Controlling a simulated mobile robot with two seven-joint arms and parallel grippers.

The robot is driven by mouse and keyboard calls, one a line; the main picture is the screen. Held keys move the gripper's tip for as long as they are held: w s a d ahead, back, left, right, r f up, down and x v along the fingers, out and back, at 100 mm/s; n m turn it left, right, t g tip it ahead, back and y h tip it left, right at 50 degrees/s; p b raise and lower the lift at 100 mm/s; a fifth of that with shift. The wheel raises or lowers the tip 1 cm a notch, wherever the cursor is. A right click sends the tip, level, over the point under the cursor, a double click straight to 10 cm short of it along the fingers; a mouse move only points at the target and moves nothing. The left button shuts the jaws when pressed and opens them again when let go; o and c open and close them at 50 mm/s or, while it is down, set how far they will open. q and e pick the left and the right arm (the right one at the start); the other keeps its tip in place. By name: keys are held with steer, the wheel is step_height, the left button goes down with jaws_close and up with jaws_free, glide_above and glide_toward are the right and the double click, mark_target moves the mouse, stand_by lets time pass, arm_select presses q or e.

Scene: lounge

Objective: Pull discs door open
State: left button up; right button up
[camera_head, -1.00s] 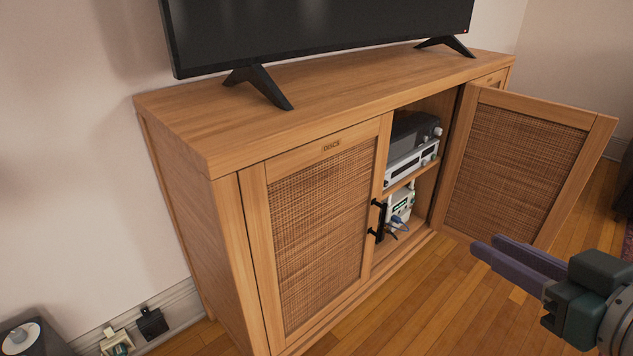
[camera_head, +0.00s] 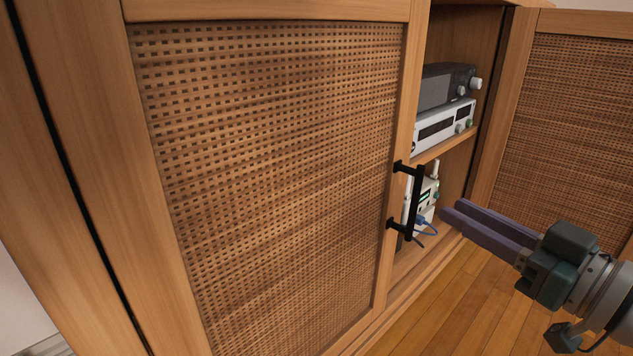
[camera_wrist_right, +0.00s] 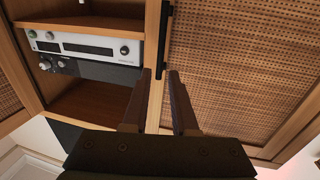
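The discs door (camera_head: 270,180) is a wooden frame with a woven cane panel and looks closed. Its label is out of view now. Its black bar handle (camera_head: 415,205) stands upright near the door's right edge. My right gripper (camera_head: 452,210) is just right of the handle, fingers pointing at it, with nothing held. In the right wrist view the fingers (camera_wrist_right: 155,82) are apart, and the black handle (camera_wrist_right: 164,40) is just beyond their tips, roughly in line with the gap. I cannot tell whether they touch it. My left gripper is out of view.
A second cane door (camera_head: 570,130) stands open at the right. Between the doors, an open compartment holds a white device (camera_head: 440,125), a dark device (camera_head: 445,85) and a smaller white unit (camera_head: 428,200) with a blue cable. Clear wood floor (camera_head: 440,315) lies in front.

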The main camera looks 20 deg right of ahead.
mark_target(420, 192)
steer(key=w+b, duration=0.1)
steer(key=w, duration=0.2)
steer(key=w+a+b, duration=0.1)
steer(key=w+b, duration=0.1)
steer(key=w, duration=0.2)
steer(key=shift+w+a+b, duration=0.15)
steer(key=shift+a+b, duration=0.05)
steer(key=shift+b, duration=0.1)
steer(key=shift+w+a, duration=0.1)
steer(key=shift+w, duration=0.2)
steer(key=shift+c, duration=0.2)
jaws_close()
stand_by(0.6)
